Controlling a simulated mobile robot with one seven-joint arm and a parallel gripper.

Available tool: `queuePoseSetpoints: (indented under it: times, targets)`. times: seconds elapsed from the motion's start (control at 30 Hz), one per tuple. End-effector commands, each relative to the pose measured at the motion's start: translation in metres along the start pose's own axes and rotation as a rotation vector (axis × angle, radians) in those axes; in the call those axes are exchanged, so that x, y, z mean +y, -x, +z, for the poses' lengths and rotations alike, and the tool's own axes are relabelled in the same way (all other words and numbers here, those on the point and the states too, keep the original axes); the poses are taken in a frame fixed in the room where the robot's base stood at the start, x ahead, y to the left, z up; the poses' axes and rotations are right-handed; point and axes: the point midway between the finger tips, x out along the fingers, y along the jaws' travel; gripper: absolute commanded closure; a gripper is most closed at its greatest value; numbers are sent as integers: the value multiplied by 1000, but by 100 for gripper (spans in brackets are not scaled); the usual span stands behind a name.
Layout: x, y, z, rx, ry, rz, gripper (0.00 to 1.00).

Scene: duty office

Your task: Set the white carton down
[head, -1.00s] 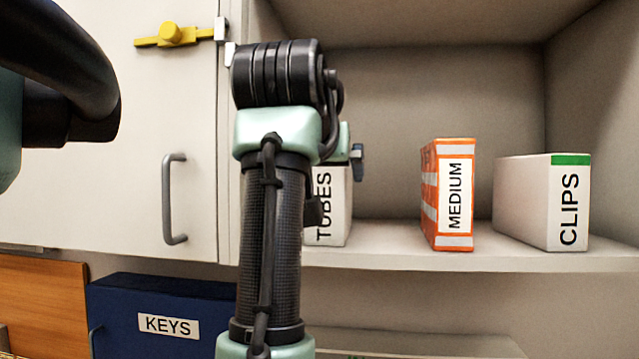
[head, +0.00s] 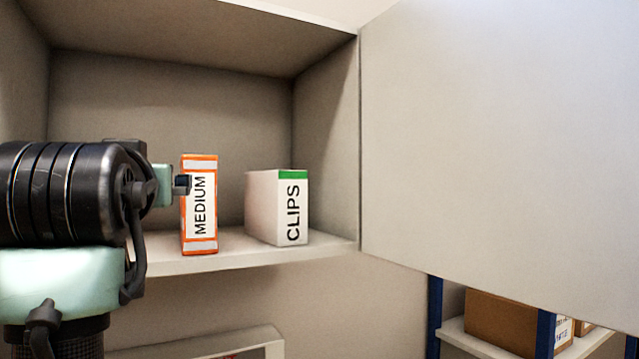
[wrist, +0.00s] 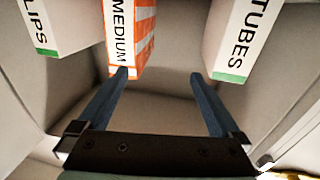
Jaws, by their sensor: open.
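A white carton with a green end, labelled TUBES (wrist: 236,38), stands in the wrist view's upper right. Another white carton with a green edge, labelled CLIPS (head: 277,207), stands on the cupboard shelf and shows at the wrist view's upper left (wrist: 50,25). The task does not say which one it means. My gripper (wrist: 160,75) is open, with nothing between its two blue fingers. The right fingertip is near the green end of TUBES; I cannot tell if they touch. In the head view TUBES is hidden behind my arm.
An orange-and-white carton labelled MEDIUM (head: 199,205) stands between the two white cartons, near the left fingertip in the wrist view. A wide cupboard door (head: 490,140) stands open at right. Brown boxes (head: 508,318) sit on a rack below it.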

Motion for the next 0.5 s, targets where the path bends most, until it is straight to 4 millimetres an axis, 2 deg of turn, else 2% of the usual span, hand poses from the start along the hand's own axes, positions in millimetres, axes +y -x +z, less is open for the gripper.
queuePoseSetpoints:
  times: [0.03, 0.17, 0.2, 0.33, 0.4, 0.5]
  targets:
    - [30, 13, 7, 77, 4, 49, 0]
    - [88, 66, 8, 299, 29, 152, 0]
    - [103, 87, 7, 365, 41, 182, 0]
    - [134, 158, 3, 557, 87, 265, 0]
    - [141, 192, 1, 637, 112, 297, 0]
    - [146, 228, -2, 718, 139, 327, 0]
